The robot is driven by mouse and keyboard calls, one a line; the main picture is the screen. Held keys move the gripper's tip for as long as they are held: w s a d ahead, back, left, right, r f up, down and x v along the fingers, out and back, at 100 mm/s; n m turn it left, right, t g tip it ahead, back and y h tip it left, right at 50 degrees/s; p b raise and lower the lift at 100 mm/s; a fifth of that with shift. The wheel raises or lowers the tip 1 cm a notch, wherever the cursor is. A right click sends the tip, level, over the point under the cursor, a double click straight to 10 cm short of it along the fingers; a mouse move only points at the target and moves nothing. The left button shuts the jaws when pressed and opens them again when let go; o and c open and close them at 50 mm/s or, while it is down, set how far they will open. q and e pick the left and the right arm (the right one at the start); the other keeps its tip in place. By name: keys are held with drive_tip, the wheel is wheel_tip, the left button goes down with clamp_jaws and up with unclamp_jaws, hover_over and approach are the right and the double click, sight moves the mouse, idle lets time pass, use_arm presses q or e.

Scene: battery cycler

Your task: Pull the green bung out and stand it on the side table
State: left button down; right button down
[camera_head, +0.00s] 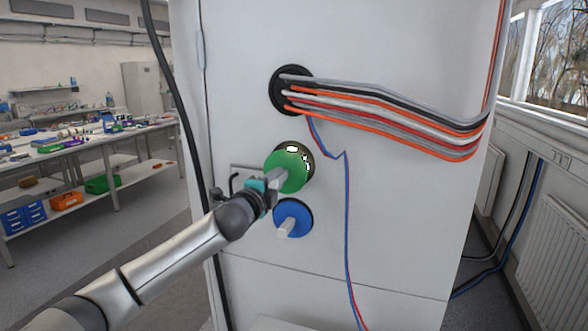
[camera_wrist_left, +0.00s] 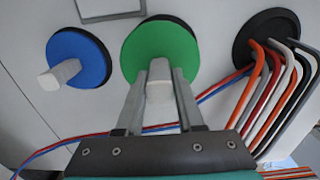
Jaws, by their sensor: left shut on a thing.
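The green bung (camera_head: 286,172) is a round disc with a pale grip bar, at the front panel of the white cabinet. A dark, shiny round part shows behind its upper right edge; I cannot tell how far the bung sits in its hole. My left gripper (camera_head: 277,179) is shut on the bung's grip bar. In the left wrist view the two fingers (camera_wrist_left: 160,98) flank the pale bar, in front of the green disc (camera_wrist_left: 160,48). The side table cannot be made out for sure; a pale surface (camera_head: 282,324) shows at the bottom edge. My right gripper is out of view.
A blue bung (camera_head: 295,218) with a pale grip bar sits just below the green one. Above, grey, white, red and orange cables leave a black port (camera_head: 287,90). A thin blue-red cable (camera_head: 346,215) hangs to the right. A metal bracket (camera_head: 243,171) is on the left.

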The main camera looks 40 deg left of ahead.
use_arm(q)
drive_tip(key=shift+s+d+r, duration=0.2)
drive_tip(key=shift+s, duration=0.35)
drive_tip(key=shift+s+d+r, duration=0.15)
drive_tip(key=shift+s, duration=0.4)
drive_tip(key=s+d+f+m+h+b, duration=0.15)
drive_tip(key=d+f+b, duration=0.25)
drive_tip(key=d+f, duration=0.65)
drive_tip(key=s+d+f+m+h+b, duration=0.1)
drive_tip(key=s+d+f+b, duration=0.3)
drive_tip(key=d, duration=0.6)
drive_tip(key=s+d+f+m+h+b, duration=0.1)
drive_tip(key=s+d+f+h+b, duration=0.2)
drive_tip(key=s+d+f, duration=0.4)
drive_tip(key=s+d+b, duration=0.1)
drive_tip(key=d, duration=0.3)
drive_tip(key=shift+t, duration=0.4)
drive_tip(key=shift+w+r, duration=0.1)
